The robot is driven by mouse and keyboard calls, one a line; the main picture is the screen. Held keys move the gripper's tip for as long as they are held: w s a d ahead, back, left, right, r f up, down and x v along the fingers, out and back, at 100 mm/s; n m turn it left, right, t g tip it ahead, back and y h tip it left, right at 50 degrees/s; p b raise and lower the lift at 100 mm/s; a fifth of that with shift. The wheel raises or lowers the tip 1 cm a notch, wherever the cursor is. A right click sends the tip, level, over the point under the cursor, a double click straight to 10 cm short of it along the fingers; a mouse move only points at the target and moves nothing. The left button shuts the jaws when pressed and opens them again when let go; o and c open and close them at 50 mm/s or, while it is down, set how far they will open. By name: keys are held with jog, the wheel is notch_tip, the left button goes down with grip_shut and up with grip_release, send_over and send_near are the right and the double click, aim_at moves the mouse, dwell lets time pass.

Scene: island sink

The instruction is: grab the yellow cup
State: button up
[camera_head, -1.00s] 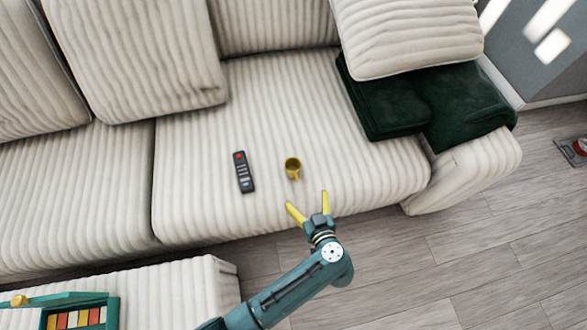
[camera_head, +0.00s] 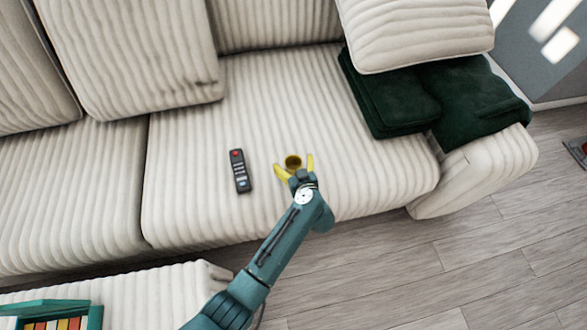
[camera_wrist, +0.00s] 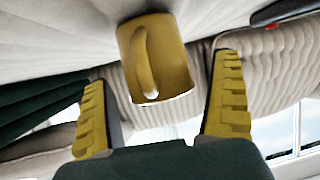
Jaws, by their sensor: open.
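The yellow cup (camera_head: 293,161) sits on the sofa's seat cushion, right by my open gripper (camera_head: 295,168). In the wrist view the yellow cup (camera_wrist: 160,58) appears ahead, with its handle facing the camera. My gripper (camera_wrist: 163,92) has its two yellow fingers spread wide, one on each side of the cup in the picture. Gaps show between the cup and both fingers, and nothing is gripped. In the head view the lower part of the cup is hidden by the gripper.
A black remote (camera_head: 240,171) lies on the seat cushion left of the cup. Dark green folded blankets (camera_head: 400,105) and a large cushion (camera_head: 415,30) lie at the right end. A case with coloured pieces (camera_head: 55,318) sits on the furniture at bottom left. The seat behind the cup is clear.

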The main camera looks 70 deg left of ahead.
jog(key=shift+r, duration=0.1)
jog(key=c, duration=1.3)
